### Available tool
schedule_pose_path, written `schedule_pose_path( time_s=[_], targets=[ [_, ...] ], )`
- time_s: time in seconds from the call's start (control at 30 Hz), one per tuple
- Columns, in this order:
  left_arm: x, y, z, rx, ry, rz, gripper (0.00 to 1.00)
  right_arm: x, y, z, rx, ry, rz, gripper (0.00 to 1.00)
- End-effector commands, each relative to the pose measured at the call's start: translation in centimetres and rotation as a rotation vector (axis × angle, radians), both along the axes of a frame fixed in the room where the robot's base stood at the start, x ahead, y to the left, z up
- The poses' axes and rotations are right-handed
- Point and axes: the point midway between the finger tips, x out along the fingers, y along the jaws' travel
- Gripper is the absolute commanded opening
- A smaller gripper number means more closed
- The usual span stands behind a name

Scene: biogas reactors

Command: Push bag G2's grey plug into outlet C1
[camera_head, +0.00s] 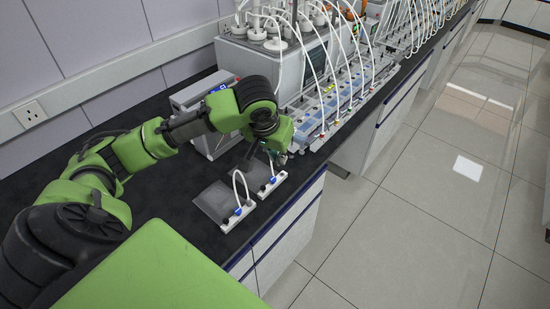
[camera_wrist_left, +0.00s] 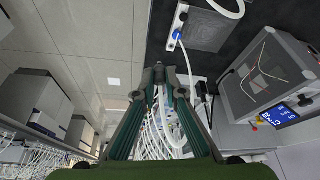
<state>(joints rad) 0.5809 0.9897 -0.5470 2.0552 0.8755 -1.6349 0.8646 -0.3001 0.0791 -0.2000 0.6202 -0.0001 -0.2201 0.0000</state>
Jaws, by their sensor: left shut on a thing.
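My left gripper (camera_head: 282,153) reaches over the counter, close above the farther bag's white strip. In the left wrist view its fingers (camera_wrist_left: 158,74) close together on a small plug whose colour is hard to make out, with white tube beside it. Two flat grey bags lie on the counter, a nearer one (camera_head: 213,203) and a farther one (camera_head: 256,180), each with a white strip and blue fitting; I cannot read which is G2. The nearer bag also shows in the left wrist view (camera_wrist_left: 204,28). The outlet row (camera_head: 332,108) has white tubes; outlet C1 cannot be told apart. My right gripper is out of view.
A grey box with a blue display (camera_head: 205,98) stands behind my left arm; it also shows in the wrist view (camera_wrist_left: 265,80). A larger reactor unit (camera_head: 265,62) with white-capped bottles stands behind the outlet row. White tubes arch over the row. The counter's front edge is close to the bags.

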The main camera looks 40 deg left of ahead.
Motion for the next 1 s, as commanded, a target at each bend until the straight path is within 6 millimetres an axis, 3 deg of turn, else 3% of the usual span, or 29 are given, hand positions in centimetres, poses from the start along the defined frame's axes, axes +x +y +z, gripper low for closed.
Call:
schedule_pose_path(
  time_s=[1.0],
  targets=[
    [9.7, 3.4, 0.1, -0.001, -0.001, 0.003, 0.01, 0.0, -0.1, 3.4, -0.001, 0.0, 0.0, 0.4]
  ],
)
